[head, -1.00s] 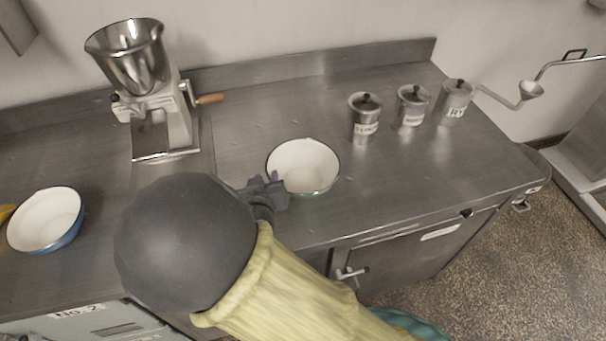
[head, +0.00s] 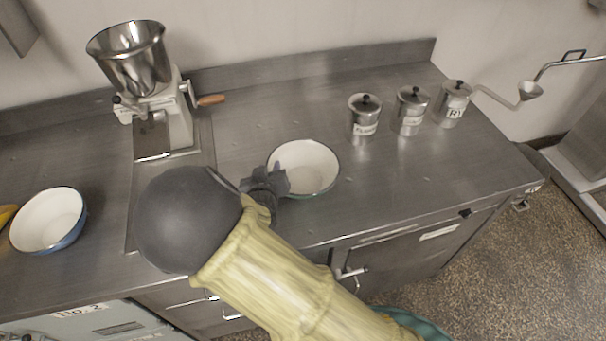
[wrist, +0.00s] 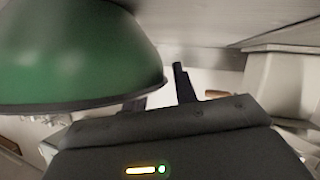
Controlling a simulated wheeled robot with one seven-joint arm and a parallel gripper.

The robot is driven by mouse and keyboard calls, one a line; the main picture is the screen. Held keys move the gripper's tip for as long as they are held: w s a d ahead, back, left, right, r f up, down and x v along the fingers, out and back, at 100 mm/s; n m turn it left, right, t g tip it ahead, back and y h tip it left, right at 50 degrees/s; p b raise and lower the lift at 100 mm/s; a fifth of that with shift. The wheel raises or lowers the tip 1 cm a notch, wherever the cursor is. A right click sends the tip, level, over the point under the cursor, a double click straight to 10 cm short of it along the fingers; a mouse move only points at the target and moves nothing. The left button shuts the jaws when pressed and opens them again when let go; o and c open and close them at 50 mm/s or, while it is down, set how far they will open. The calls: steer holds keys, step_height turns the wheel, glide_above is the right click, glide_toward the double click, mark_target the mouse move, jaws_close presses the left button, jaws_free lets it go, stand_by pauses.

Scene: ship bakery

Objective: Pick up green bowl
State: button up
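The green bowl (head: 318,188), white inside with a green outside, sits upright on the steel counter. In the wrist view its green outer wall (wrist: 70,55) fills the upper left, very close. My gripper (head: 268,182) is at the bowl's left rim in the head view, partly overlapping it. In the wrist view the two dark fingers (wrist: 158,94) stand apart with a gap between them, beside the bowl's rim. I cannot tell whether the rim lies between them or whether they touch it.
A blue bowl (head: 48,220) stands at the far left beside something yellow. A grinder (head: 150,90) with a wooden-handled crank stands behind my arm. Three lidded canisters (head: 411,112) stand at the back right. The counter (head: 400,180) right of the green bowl is clear.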

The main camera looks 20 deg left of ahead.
stand_by(0.4)
steer(key=shift+s, duration=0.1)
jaws_close()
stand_by(1.2)
